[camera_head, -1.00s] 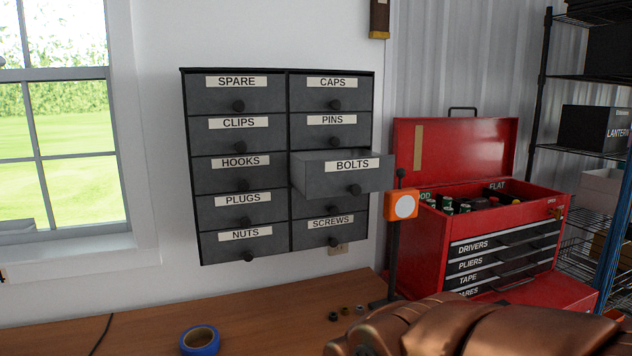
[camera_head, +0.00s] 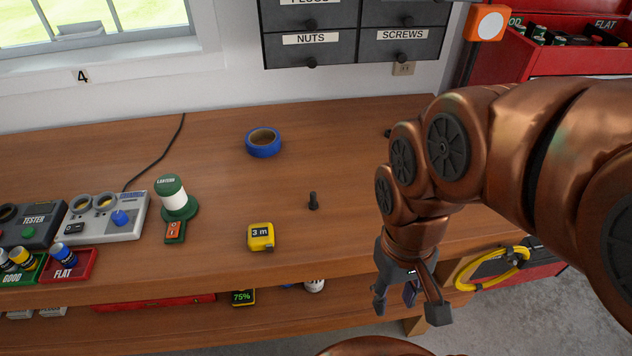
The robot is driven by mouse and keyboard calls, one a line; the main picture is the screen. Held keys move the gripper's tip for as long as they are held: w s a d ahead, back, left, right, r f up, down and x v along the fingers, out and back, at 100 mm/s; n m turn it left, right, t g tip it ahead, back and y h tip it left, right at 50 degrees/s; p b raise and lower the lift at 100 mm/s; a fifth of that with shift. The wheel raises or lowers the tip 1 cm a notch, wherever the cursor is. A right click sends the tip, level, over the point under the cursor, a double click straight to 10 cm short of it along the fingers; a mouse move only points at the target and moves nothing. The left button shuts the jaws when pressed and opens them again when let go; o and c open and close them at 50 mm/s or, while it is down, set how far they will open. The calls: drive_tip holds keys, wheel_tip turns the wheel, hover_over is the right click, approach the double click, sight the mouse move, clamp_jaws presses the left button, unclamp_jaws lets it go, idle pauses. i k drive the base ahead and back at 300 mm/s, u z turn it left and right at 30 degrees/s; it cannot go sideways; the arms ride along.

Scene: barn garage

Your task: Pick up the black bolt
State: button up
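My gripper (camera_head: 409,308) hangs at the front edge of the bench, to the right of the bolt and nearer to me. It points downward, its fingers are spread apart, and nothing shows between them. It is clear of the bolt.
A yellow tape measure (camera_head: 260,237), a blue tape roll (camera_head: 263,142) and a green lantern (camera_head: 176,200) stand left of the bolt. Testers (camera_head: 106,216) and battery trays (camera_head: 69,265) lie farther left. Wall drawers (camera_head: 404,45) hang behind. The bench around the bolt is clear.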

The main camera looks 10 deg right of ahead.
sight(313, 204)
drive_tip(key=u, duration=0.5)
drive_tip(key=k, duration=1.25)
drive_tip(key=u, duration=0.85)
drive_tip(key=i, duration=1.05)
drive_tip(key=z, duration=0.75)
